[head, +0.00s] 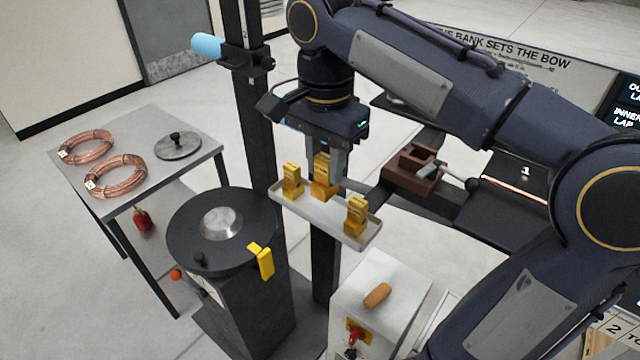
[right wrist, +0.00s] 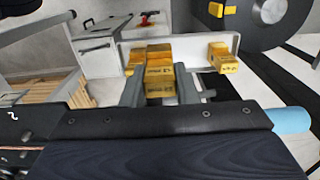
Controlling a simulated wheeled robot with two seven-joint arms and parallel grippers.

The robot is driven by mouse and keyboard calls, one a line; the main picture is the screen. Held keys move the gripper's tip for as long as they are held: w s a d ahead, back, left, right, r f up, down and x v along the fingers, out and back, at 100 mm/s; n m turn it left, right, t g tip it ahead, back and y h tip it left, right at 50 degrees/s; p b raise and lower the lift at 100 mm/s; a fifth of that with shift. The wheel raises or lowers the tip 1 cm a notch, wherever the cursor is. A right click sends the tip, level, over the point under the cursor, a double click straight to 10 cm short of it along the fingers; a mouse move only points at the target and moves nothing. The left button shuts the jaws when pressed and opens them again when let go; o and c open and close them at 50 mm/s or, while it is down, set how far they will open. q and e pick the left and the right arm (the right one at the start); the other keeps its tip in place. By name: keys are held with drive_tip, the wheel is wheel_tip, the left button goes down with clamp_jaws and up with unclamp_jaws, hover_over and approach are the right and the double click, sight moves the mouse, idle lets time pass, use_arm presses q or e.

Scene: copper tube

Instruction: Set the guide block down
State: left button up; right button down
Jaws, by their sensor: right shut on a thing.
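My right gripper (head: 323,160) is over the middle of a small pale tray (head: 342,222). It is shut on a yellow guide block (head: 322,184), which stands upright between the fingers. In the right wrist view the held guide block (right wrist: 159,80) sits between the two grey fingers. Two more yellow blocks stand on the tray: one at its left end (head: 291,182) and one at its right end (head: 356,216). I cannot tell whether the held block touches the tray. My left gripper is not in view.
A round dark pedestal (head: 185,240) with a yellow piece (head: 262,261) on its rim stands left of the tray. A grey table (head: 150,150) holds two copper coils (head: 115,176) and a round lid (head: 178,146). A white cabinet (head: 385,290) stands below the tray. A brown vise-like fixture (head: 412,172) is to the right.

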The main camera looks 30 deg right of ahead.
drive_tip(key=w+f, duration=0.1)
drive_tip(key=f, duration=0.2)
drive_tip(key=w+d+f, duration=0.1)
drive_tip(key=w+f, duration=0.1)
drive_tip(key=w+d+f, duration=0.1)
drive_tip(key=f, duration=0.2)
drive_tip(key=shift+w+d+f, duration=0.1)
drive_tip(key=shift+w+f, duration=0.05)
drive_tip(key=shift+f, duration=0.3)
drive_tip(key=shift+f, duration=0.2)
drive_tip(key=c, duration=1.1)
unclamp_jaws()
drive_tip(key=shift+r, duration=0.15)
